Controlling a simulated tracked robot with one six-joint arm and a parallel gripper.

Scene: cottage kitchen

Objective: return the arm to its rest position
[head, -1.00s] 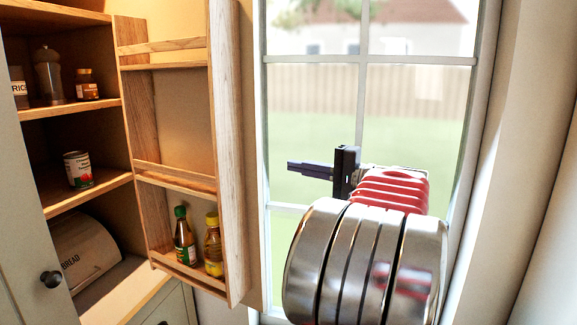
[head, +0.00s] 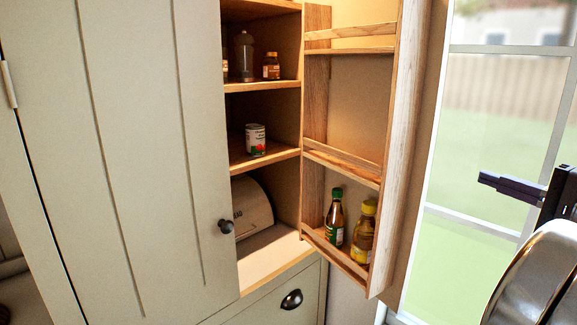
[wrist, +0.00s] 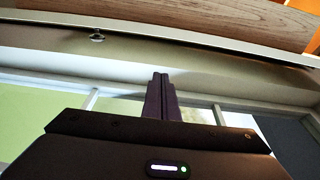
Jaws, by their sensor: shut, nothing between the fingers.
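My gripper (head: 512,185) is at the right edge of the head view, in front of the window, with its dark fingers pointing left. The fingers are together with nothing between them. In the wrist view my gripper (wrist: 161,82) shows its two dark fingers side by side and touching. Part of my arm is cut off by the right edge of the head view. The gripper is apart from the open cupboard door and its racks.
An open cupboard door (head: 408,130) with racks stands left of my gripper, holding two bottles (head: 335,218). Shelves behind hold a can (head: 255,140), jars and a bread bin (head: 252,208). A closed cupboard door (head: 120,130) fills the left. The window (head: 490,140) is at right.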

